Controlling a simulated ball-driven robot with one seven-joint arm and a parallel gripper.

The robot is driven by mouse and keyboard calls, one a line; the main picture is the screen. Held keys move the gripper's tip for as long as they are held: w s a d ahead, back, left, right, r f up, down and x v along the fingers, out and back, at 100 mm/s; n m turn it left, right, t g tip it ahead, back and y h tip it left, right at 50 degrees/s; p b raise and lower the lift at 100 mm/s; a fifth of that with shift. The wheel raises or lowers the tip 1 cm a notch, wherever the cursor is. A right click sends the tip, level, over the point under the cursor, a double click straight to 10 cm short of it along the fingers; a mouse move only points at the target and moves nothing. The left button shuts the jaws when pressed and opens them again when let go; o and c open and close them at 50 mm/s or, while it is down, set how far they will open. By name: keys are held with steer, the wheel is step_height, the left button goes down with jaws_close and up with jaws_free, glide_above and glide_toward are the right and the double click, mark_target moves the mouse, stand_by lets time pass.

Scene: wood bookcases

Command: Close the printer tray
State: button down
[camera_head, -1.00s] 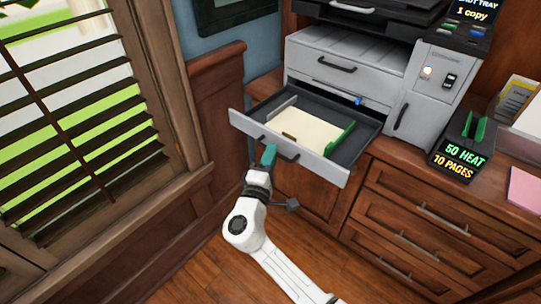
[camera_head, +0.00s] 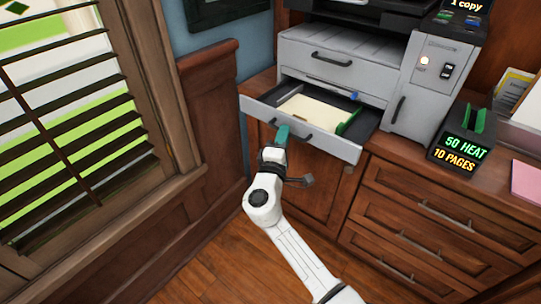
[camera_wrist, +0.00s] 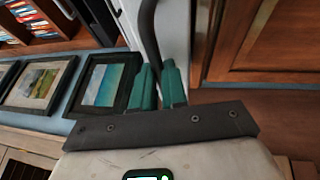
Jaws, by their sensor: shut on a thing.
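The printer (camera_head: 350,65) stands on a wood cabinet, its grey tray (camera_head: 338,149) partly pulled out at the bottom. Cream paper (camera_head: 306,109) and a green guide (camera_head: 347,122) lie inside the tray. My gripper (camera_head: 282,132), with teal fingers, is at the left part of the tray front. In the wrist view its fingers (camera_wrist: 159,85) are shut on the dark tray handle (camera_wrist: 148,32), beside the pale tray front (camera_wrist: 174,35). The exact finger contact on the handle is partly hidden in the head view.
A wood wall panel and a window with blinds (camera_head: 75,125) are to the left. A dark box reading "50 HEAT 10 PAGES" (camera_head: 463,148) and a pink pad (camera_head: 526,182) sit on the counter at right. Wood drawers (camera_head: 430,215) are below.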

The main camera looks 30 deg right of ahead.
mark_target(318, 109)
steer(key=w+d+b, duration=0.2)
steer(key=d+b, duration=0.1)
steer(key=d, duration=0.3)
steer(key=w+d+b, duration=0.2)
steer(key=d+b, duration=0.2)
steer(key=d, duration=0.2)
steer(key=w+d+b, duration=0.2)
steer(key=d+b, duration=0.2)
steer(key=d, duration=0.2)
steer(key=shift+w+f, duration=0.2)
steer(key=shift+w, duration=0.05)
steer(key=shift+w+d+r+b, duration=0.15)
steer(key=shift+d+r+b, duration=0.05)
steer(key=shift+d+b, duration=0.25)
steer(key=c, duration=1.2)
jaws_free()
steer(key=shift+d, duration=0.15)
steer(key=shift+o, duration=0.2)
steer(key=shift+f, duration=0.1)
